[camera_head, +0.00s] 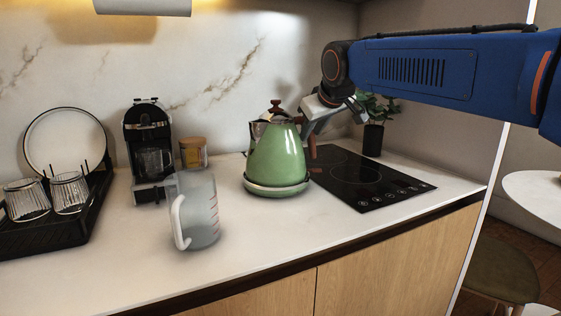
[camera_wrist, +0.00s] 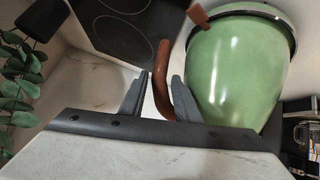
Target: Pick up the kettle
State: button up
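The green kettle (camera_head: 276,158) stands upright on its round base on the counter, left of the black hob. It has a steel collar and a brown lid knob. Its brown handle (camera_head: 312,148) is on the right side, partly hidden by my gripper (camera_head: 308,128), which comes in from the upper right. In the wrist view, the kettle's green body (camera_wrist: 238,70) fills the right side. The handle (camera_wrist: 161,75) lies between the two fingers of my gripper (camera_wrist: 158,92), nearer the right finger. A gap shows on the left side, so the gripper is open.
The black hob (camera_head: 365,180) is right of the kettle, with a potted plant (camera_head: 374,125) behind it. A glass measuring jug (camera_head: 200,215), coffee machine (camera_head: 148,150) and jar (camera_head: 194,152) stand to the left. A dish rack (camera_head: 70,225) with glasses is at far left.

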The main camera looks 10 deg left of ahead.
jog(key=x, duration=0.2)
jog(key=shift+w+a+f, duration=0.1)
jog(key=shift+w+f, duration=0.15)
grip_shut()
jog(key=shift+r, duration=0.15)
dwell(1.1)
